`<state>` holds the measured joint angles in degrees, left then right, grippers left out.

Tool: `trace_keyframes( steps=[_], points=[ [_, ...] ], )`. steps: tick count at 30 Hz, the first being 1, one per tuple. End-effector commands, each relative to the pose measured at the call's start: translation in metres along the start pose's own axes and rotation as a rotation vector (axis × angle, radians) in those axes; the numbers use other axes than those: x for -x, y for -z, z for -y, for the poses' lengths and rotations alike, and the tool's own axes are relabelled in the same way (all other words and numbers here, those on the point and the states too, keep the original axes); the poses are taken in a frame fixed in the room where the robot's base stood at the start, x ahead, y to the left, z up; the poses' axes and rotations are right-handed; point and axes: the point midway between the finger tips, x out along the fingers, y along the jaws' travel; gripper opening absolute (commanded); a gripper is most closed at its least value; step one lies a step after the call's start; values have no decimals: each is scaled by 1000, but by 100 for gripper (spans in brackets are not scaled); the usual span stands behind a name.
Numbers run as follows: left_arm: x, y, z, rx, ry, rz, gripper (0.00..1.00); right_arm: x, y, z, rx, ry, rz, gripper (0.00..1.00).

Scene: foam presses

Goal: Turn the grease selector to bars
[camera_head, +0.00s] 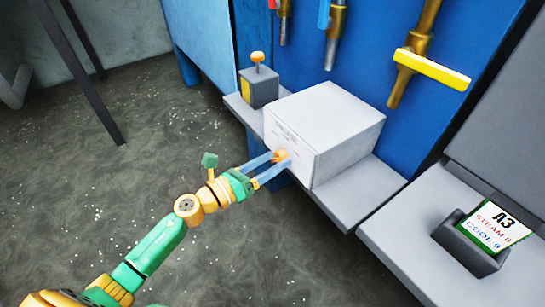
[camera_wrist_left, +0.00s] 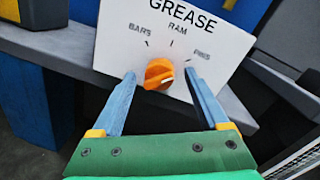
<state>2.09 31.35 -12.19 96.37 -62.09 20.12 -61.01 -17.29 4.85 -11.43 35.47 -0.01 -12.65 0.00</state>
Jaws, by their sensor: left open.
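The grease selector is an orange knob (camera_wrist_left: 159,74) on the white face of a box (camera_head: 325,125). In the left wrist view the face reads GREASE, with BARS at the knob's upper left, RAM above and a third label at the upper right, probably PINS. A pale mark shows on the knob's lower right side; I cannot tell for sure which label it points to. My left gripper (camera_wrist_left: 160,76) is open, its blue fingers on either side of the knob with gaps between. In the head view the gripper (camera_head: 272,168) reaches the box's left face, and the knob (camera_head: 281,155) shows at its fingertips.
The box stands on a grey shelf (camera_head: 345,205). A small grey box with an orange-topped button (camera_head: 257,57) stands beside it. Tools with brass handles, one with a yellow bar (camera_head: 432,69), hang on the blue panel.

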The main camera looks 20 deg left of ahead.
Motion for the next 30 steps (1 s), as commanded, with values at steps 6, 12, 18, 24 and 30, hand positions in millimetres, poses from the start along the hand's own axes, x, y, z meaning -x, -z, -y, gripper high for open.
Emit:
trace_keyframes(
  steps=[6, 12, 18, 24, 30],
  points=[
    [-4, 0, 0, -1, -1, -1, 78, 0, 1, 0, 0, 0, -1, 50],
    [-4, 1, 0, 0, -1, -1, 48, 0, 2, 2, -2, 4, -3, 50],
    [-4, 1, 0, 0, 0, -1, 0, 0, 3, 5, -3, 8, -5, 50],
    [-4, 0, 0, 17, -1, -2, 0, 2, 3, 5, -3, 8, -6, 50],
    [-4, -1, 0, 98, -4, -8, 0, 8, 4, 4, -2, 7, -6, 50]
  ],
)
